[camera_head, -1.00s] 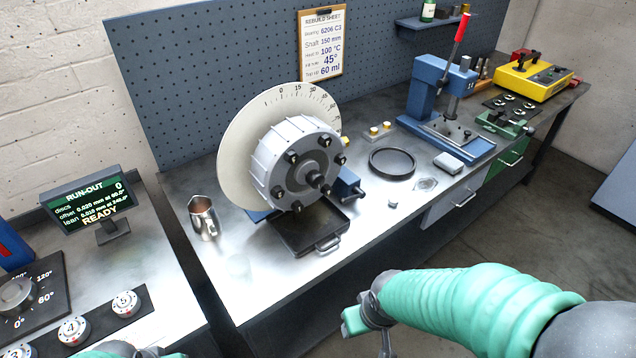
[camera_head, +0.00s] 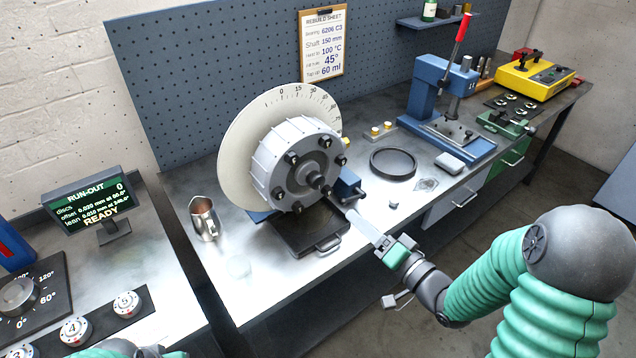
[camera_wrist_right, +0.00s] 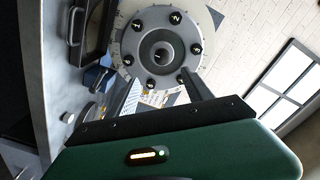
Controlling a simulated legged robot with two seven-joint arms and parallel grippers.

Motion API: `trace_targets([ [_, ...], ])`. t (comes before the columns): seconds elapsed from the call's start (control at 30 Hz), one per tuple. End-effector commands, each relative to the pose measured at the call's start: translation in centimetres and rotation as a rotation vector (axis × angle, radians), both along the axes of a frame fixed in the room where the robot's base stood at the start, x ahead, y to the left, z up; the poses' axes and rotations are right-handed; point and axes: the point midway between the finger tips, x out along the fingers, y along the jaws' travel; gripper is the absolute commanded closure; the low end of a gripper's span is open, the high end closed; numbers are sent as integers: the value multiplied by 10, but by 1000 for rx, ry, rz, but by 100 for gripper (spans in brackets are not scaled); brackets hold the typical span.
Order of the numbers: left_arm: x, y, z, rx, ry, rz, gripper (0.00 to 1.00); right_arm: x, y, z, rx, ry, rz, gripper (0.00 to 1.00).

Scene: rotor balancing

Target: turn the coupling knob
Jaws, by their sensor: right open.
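The coupling knob is a dark round piece (camera_head: 318,181) at the centre of the ribbed grey rotor (camera_head: 295,160), in front of a pale graduated disc (camera_head: 240,135). In the right wrist view, the knob (camera_wrist_right: 164,57) is round and faces the camera, ringed by numbered bolts. In the right wrist view, the gripper (camera_wrist_right: 160,88) shows a finger on each side below the knob. Only a piece of my left arm shows at the lower left.
A black tray (camera_head: 305,240) sits under the rotor, and a metal jug (camera_head: 204,218) stands left of it. A black ring (camera_head: 393,162) and a blue press (camera_head: 440,100) are to the right. A run-out display (camera_head: 88,208) reads READY.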

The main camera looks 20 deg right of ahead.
Motion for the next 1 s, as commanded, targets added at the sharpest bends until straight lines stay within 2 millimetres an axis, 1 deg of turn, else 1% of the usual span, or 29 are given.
trace_targets([
  [0.07, 0, 0, 0, 0, 0, 0, 100, 5, 3, 2, 6, -5, 5, 41],
  [0.17, 0, 0, 1, 0, 0, 0, 100, 21, 10, 1, 5, -5, 7, 41],
  [0.5, 0, 0, 6, 0, 0, 0, 100, 105, 40, 2, 4, -4, 5, 41],
  [0.6, 0, 0, 8, 0, 0, 0, 100, 127, 48, 2, 4, -5, 4, 41],
  [0.7, 0, 0, 9, 0, 0, 0, 100, 143, 53, 2, 3, -4, 4, 41],
  [0.83, 0, 0, 9, 0, 0, 0, 100, 155, 57, 2, 3, -4, 2, 41],
  [1.0, 0, 0, 9, 0, 0, 0, 100, 158, 58, 1, 1, -4, 2, 41],
])
